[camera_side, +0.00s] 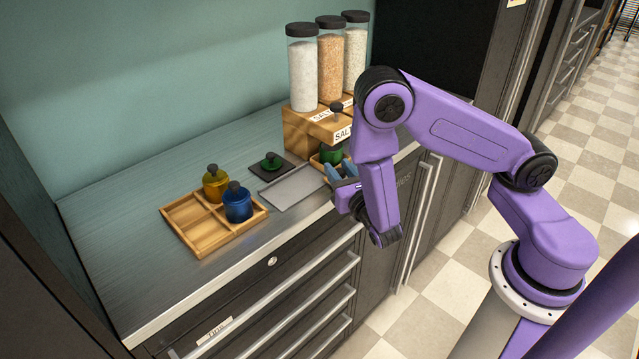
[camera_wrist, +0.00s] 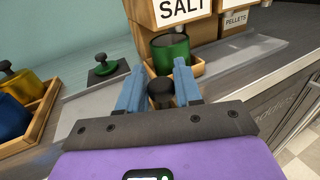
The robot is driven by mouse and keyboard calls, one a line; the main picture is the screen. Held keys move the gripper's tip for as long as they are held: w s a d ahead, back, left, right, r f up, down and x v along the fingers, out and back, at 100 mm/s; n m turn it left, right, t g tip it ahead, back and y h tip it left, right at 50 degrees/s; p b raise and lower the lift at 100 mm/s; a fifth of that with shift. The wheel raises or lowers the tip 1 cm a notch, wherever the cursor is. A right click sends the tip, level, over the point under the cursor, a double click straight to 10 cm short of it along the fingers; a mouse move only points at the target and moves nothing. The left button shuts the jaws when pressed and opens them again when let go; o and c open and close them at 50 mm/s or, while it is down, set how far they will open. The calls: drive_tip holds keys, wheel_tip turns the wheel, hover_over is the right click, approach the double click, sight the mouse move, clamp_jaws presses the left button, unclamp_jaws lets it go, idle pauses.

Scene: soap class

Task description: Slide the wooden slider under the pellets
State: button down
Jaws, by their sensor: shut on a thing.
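The wooden slider (camera_wrist: 199,68) is a small light-wood tray carrying an open green jar (camera_wrist: 171,54). It stands under the dispenser marked SALT (camera_wrist: 183,10). The PELLETS label (camera_wrist: 236,20) is on the section to the right of it. My gripper (camera_wrist: 157,84) has its blue fingers on either side of a black knob (camera_wrist: 160,95) at the slider's near side and is shut on it. In the side view my gripper (camera_side: 343,172) is at the counter's front edge, close in front of the green jar (camera_side: 332,153), and partly hides the slider.
A metal track (camera_side: 292,188) runs under the dispensers; its right part (camera_wrist: 240,52) looks clear. The green lid (camera_side: 271,161) lies on a dark pad to the left. A divided wooden tray (camera_side: 183,217) holds a yellow jar (camera_side: 215,186) and a blue jar (camera_side: 238,205).

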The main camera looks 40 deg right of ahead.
drive_tip(key=d, duration=2)
drive_tip(key=c, duration=0.9)
unclamp_jaws()
drive_tip(key=shift+a, duration=0.1)
